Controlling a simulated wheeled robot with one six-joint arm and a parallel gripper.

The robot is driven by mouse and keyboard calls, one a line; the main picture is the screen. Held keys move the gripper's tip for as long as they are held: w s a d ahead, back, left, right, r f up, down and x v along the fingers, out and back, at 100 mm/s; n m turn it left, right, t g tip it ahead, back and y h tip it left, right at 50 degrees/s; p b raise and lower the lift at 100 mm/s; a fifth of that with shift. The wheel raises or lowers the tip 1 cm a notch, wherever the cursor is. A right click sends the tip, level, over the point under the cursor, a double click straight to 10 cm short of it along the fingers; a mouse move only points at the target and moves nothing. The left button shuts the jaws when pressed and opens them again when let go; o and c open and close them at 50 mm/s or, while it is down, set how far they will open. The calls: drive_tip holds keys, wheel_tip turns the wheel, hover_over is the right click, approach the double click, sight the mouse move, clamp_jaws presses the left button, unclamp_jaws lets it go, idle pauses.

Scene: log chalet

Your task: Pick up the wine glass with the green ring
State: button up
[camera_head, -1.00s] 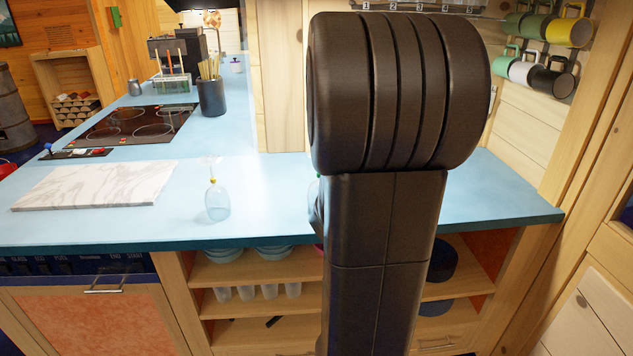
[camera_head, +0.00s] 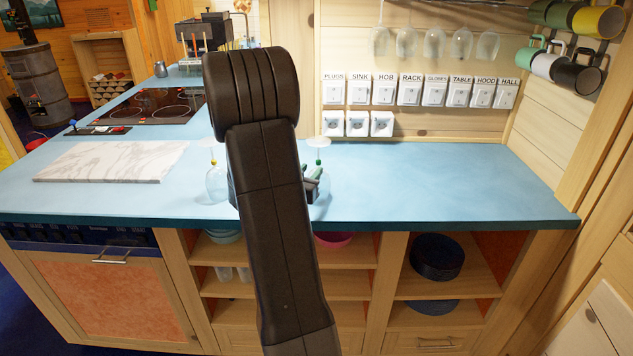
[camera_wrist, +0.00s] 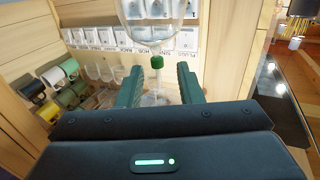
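The wine glass with the green ring (camera_head: 319,163) stands upside down on the blue counter, its foot on top and its bowl partly hidden by my gripper. In the wrist view, which is inverted, its green ring (camera_wrist: 157,62) and clear stem line up between my two dark green fingers. My gripper (camera_wrist: 160,72) is open, with a gap on both sides of the stem. In the head view my gripper (camera_head: 313,180) is beside the glass, partly hidden by my arm. I cannot tell how deep the stem sits between the fingers.
Another upturned wine glass with a yellow ring (camera_head: 214,181) stands to the left, partly behind my arm. A marble board (camera_head: 110,162) lies further left. Labelled switches (camera_head: 410,90) and hanging glasses (camera_head: 433,42) are at the back wall. The counter's right side (camera_head: 450,175) is clear.

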sight(318, 162)
drive_tip(key=p+x, duration=0.1)
drive_tip(key=x, duration=0.6)
drive_tip(key=shift+w+d+r+p, duration=0.1)
drive_tip(key=shift+d+r+p, duration=0.15)
drive_tip(key=shift+p, duration=0.15)
drive_tip(key=shift+c, duration=0.4)
clamp_jaws()
